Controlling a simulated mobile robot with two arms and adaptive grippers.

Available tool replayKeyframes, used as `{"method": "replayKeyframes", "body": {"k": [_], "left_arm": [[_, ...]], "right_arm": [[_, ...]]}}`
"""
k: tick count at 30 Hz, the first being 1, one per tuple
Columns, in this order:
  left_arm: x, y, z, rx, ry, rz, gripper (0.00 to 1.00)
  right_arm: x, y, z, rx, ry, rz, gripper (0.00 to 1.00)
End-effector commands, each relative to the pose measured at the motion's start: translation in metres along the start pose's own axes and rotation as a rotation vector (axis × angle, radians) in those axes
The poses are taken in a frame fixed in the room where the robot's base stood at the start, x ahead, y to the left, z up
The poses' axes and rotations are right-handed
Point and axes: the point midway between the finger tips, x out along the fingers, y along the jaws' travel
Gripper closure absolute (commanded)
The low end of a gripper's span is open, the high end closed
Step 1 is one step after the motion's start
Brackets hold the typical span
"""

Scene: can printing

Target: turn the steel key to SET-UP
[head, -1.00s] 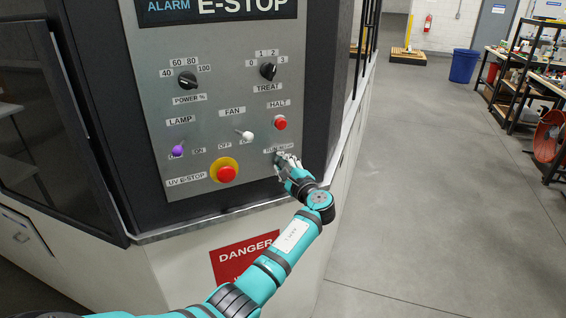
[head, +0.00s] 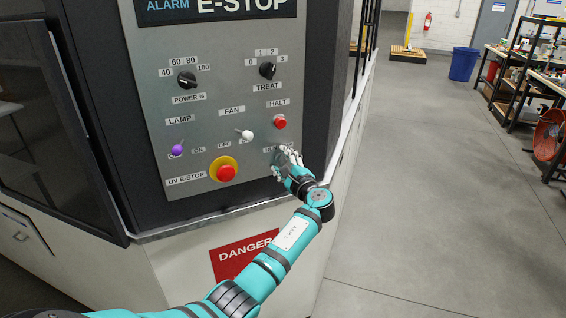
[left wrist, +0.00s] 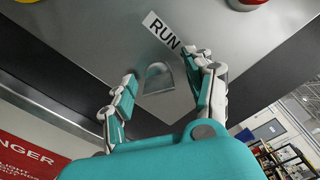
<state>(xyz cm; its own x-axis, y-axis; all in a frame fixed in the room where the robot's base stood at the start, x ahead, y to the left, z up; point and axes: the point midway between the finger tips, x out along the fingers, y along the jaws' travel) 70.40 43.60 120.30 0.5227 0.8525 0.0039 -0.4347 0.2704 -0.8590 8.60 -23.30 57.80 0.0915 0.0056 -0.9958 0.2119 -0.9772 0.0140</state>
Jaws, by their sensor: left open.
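The steel key (left wrist: 157,78) shows in the left wrist view as a grey rounded bow standing out from the panel. My left gripper (left wrist: 166,82) is open, with one finger on each side of the key and a visible gap to it on the left. In the head view my left gripper (head: 286,160) is at the lower right of the grey panel, and its fingers hide most of the key. The RUN label (left wrist: 162,32) lies just beyond the key in the left wrist view. The SET-UP wording cannot be read. My right gripper is not in view.
The red HALT button (head: 280,122) is just above the gripper, and the white FAN switch (head: 247,135) is to its left. The red UV E-STOP button (head: 226,173) sits lower left. Open floor (head: 430,200) lies to the right.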

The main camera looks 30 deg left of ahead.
Motion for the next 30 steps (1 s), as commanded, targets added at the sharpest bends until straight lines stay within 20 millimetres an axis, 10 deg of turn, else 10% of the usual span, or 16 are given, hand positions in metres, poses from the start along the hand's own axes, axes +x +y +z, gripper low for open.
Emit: {"method": "replayKeyframes", "body": {"k": [21, 30], "left_arm": [[-0.106, 0.001, -0.001, 0.000, 0.002, 0.001, 0.46], [-0.120, 0.000, 0.000, 0.001, 0.000, 0.000, 0.46]], "right_arm": [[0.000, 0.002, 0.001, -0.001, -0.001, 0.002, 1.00], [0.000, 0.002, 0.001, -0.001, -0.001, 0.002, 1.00]]}}
